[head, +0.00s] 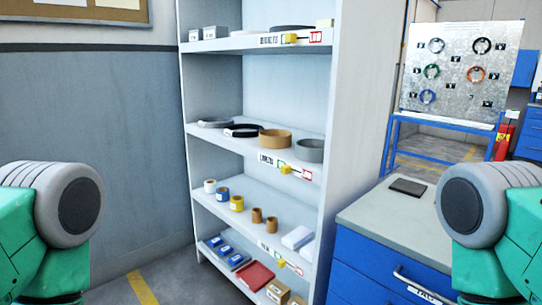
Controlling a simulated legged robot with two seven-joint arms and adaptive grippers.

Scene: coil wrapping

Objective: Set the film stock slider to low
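Three yellow slider knobs sit on the front edges of the white shelf unit: an upper knob (290,39), a middle knob (285,169) and a lower knob (281,263). Each has a white printed label to its left and a red patch to its right. The print is too small to tell which one is the film stock slider. Each knob sits left of its red patch, apart from the patch's far end. Parts of my two green and grey arms show at the left and right edges. Neither gripper is in view.
The shelf unit (230,155) holds rings, tape rolls, boxes and a red item (254,276). A blue cabinet (385,265) with a grey top and dark flat pad (408,187) stands right of it. A board with coloured coils (459,66) stands behind. Floor shows at lower left.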

